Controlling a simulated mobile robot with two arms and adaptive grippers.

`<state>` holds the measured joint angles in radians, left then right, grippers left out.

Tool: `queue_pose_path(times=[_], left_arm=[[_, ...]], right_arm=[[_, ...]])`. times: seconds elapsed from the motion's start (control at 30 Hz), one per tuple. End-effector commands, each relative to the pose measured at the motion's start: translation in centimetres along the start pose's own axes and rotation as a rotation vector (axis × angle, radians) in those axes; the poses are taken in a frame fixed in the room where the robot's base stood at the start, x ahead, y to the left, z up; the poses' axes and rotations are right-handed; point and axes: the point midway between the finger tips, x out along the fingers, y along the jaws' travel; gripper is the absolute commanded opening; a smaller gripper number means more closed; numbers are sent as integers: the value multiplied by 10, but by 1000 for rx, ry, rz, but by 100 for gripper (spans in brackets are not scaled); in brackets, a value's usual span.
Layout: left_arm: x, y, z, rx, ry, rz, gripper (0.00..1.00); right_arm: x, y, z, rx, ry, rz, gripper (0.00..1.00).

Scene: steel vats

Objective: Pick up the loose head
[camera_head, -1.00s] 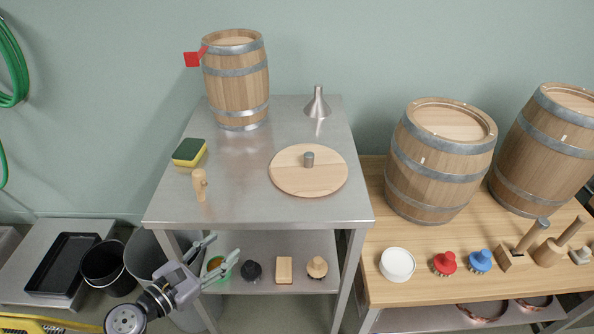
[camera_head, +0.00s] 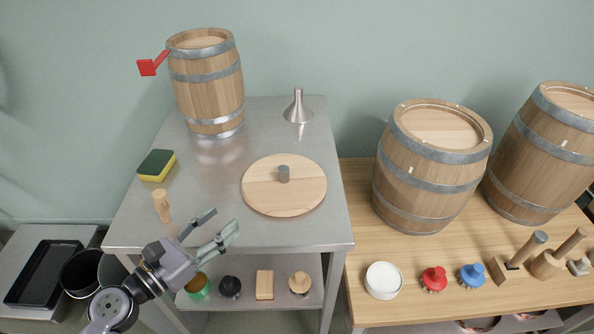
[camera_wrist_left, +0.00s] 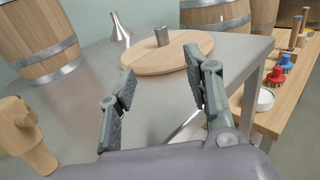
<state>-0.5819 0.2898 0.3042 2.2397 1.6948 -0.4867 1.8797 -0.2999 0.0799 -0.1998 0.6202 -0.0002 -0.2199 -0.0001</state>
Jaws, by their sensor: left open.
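The loose head (camera_head: 262,196) is a round, pale wooden disc with a short grey knob (camera_head: 284,174) on top. It lies flat on the steel table (camera_head: 210,160). In the left wrist view the loose head (camera_wrist_left: 150,62) and its knob (camera_wrist_left: 161,37) show beyond the fingers. My left gripper (camera_head: 225,218) is open and empty at the table's front edge, in front and to the left of the head, apart from it. It also shows open in the left wrist view (camera_wrist_left: 162,66). My right gripper is not in view.
On the steel table stand a barrel (camera_head: 208,90) with a red tap handle (camera_head: 150,66), a funnel (camera_head: 298,108), a sponge (camera_head: 157,165) and a wooden peg (camera_head: 161,206). The right-hand bench holds two barrels, brushes (camera_head: 433,279) and a white tub (camera_head: 383,280). The table's middle is clear.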

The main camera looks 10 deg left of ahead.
Motion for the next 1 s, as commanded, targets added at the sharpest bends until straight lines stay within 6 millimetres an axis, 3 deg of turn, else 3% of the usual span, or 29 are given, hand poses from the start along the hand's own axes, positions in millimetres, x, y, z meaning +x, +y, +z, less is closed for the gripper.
queue_pose_path(times=[0.17,0.6,1.0], left_arm=[[10,-1,6,-9,-8,-3,46],[97,-1,6,-9,-7,-4,46],[136,-1,6,-8,-8,-3,46]], right_arm=[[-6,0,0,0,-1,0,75],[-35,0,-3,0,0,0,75],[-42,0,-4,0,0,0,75]])
